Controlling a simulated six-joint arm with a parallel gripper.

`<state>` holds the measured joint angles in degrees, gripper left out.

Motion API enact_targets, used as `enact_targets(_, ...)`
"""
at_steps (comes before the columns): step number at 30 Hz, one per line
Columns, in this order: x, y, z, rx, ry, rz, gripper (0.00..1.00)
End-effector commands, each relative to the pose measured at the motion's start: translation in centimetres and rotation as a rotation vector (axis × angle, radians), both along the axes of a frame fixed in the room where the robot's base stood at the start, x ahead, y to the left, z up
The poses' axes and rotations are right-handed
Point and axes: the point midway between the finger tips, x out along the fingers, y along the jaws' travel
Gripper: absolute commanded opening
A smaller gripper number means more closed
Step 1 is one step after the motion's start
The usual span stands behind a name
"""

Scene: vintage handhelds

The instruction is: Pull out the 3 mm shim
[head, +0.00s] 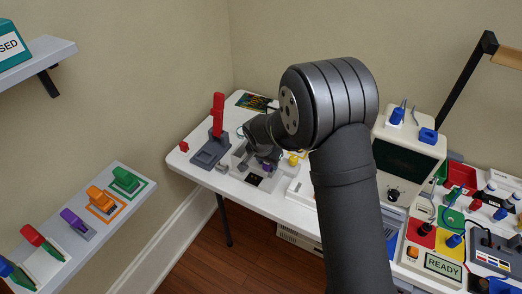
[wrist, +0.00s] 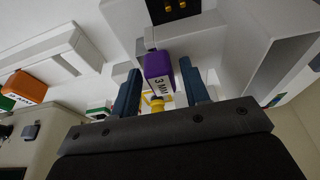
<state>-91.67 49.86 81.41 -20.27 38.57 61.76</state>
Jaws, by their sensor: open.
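The 3 mm shim (wrist: 159,70) has a purple block end with "3 MM" printed on its face. In the wrist view it lies between the two dark blue fingers of my gripper (wrist: 160,68), which are apart, with a gap visible on its right side. Its far end meets a pale grey part, and how deep it sits there is hidden. In the head view a small bit of purple (head: 267,168) shows below my gripper, over a pale grey fixture (head: 238,160) on the white table. My arm hides much of this area.
A red upright lever on a dark base (head: 211,150) stands left of the fixture. A yellow knob (head: 293,160) is close on the right. A beige monitor (head: 408,160) stands further right. A wall shelf (head: 72,251) at lower left holds several coloured handles, one purple.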

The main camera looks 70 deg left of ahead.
Motion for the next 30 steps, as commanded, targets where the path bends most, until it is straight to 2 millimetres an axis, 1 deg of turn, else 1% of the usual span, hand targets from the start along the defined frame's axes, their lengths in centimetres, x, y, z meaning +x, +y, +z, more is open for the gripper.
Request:
enact_targets(2, 0.0, 0.0, 0.0, 0.0, 0.0, 0.0, 0.42)
enact_targets(3, 0.0, 0.0, 0.0, 0.0, 0.0, 0.0, 0.38)
enact_targets(9, 0.0, 0.0, 0.0, 0.0, 0.0, 0.0, 0.0)
enact_targets(17, 0.0, 0.0, 0.2, 0.0, 0.0, 0.0, 0.0)
enact_targets(30, 0.0, 0.0, 1.0, 0.0, 0.0, 0.001, 0.0)
